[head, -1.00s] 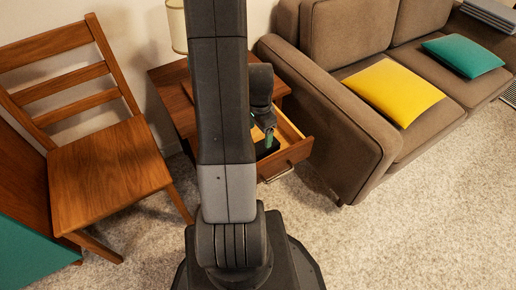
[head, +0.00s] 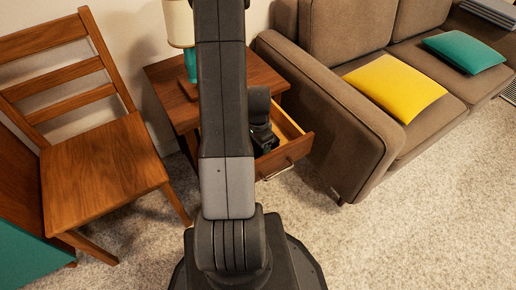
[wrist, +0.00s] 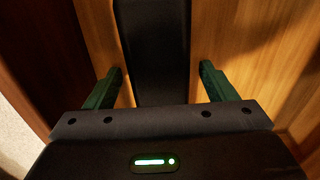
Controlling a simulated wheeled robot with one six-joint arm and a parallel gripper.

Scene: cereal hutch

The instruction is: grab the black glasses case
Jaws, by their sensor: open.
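The black glasses case (wrist: 153,50) lies lengthwise on the wooden drawer floor in the wrist view. My gripper (wrist: 161,70) is open, with one green finger on each side of the case and a gap on both sides. The near end of the case is hidden behind the gripper body. In the head view my gripper (head: 264,138) is down in the open drawer (head: 290,128), and I cannot make out the case there.
The drawer belongs to a wooden side table (head: 168,78) carrying a teal lamp (head: 190,66). A wooden chair (head: 100,170) stands to the left. A brown sofa (head: 335,110) with yellow and teal cushions is close on the right. Carpet in front is clear.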

